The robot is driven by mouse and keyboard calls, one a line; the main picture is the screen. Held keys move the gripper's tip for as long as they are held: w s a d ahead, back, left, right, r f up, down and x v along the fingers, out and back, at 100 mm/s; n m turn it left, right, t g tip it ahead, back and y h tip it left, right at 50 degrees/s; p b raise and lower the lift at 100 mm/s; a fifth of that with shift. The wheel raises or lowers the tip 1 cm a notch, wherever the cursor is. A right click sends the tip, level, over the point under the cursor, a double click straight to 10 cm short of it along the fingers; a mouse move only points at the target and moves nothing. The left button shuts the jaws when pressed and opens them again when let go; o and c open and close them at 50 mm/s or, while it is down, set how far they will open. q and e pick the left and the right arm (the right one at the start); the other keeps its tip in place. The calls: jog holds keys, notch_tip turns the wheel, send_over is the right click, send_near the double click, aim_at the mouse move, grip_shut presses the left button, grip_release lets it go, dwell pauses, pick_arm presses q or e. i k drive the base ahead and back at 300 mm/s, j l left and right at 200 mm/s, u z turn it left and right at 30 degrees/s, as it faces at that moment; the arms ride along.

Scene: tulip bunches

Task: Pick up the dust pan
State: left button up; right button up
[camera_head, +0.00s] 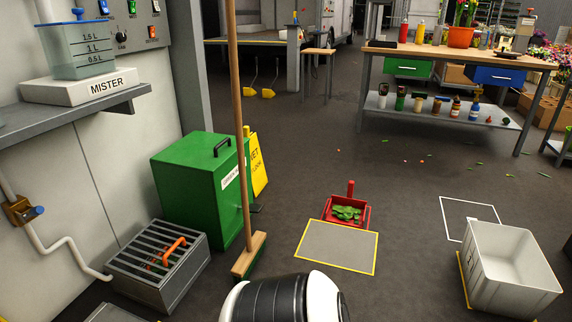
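A red dust pan (328,213) lies on the floor near the middle of the camera_head view, with its short red handle (350,188) standing up at the back. Several green leaves (346,213) lie in it. It sits at the far edge of a grey floor patch with a yellow border (337,246). No gripper shows in this view, so neither hand is near the pan in the picture. A white and black rounded part at the bottom centre hides some of the floor.
A broom (241,150) stands upright left of the pan, beside a green bin (200,180) and a yellow sign (259,165). A grated box (150,275) is at lower left. A white crate (510,293) is at right. A workbench (440,51) stands behind. Floor around the pan is mostly clear.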

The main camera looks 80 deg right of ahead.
aim_at(349, 211)
jog(key=k+l+z, duration=0.15)
jog(key=l, duration=0.7)
jog(key=k+l+z, duration=0.2)
jog(key=l, duration=0.65)
jog(key=l+z, duration=0.15)
jog(key=l, duration=0.75)
jog(key=l+z, duration=0.15)
jog(key=l, duration=0.7)
jog(key=l+z, duration=0.2)
jog(key=l, duration=0.7)
jog(key=i+l+z, duration=0.15)
jog(key=l, duration=0.7)
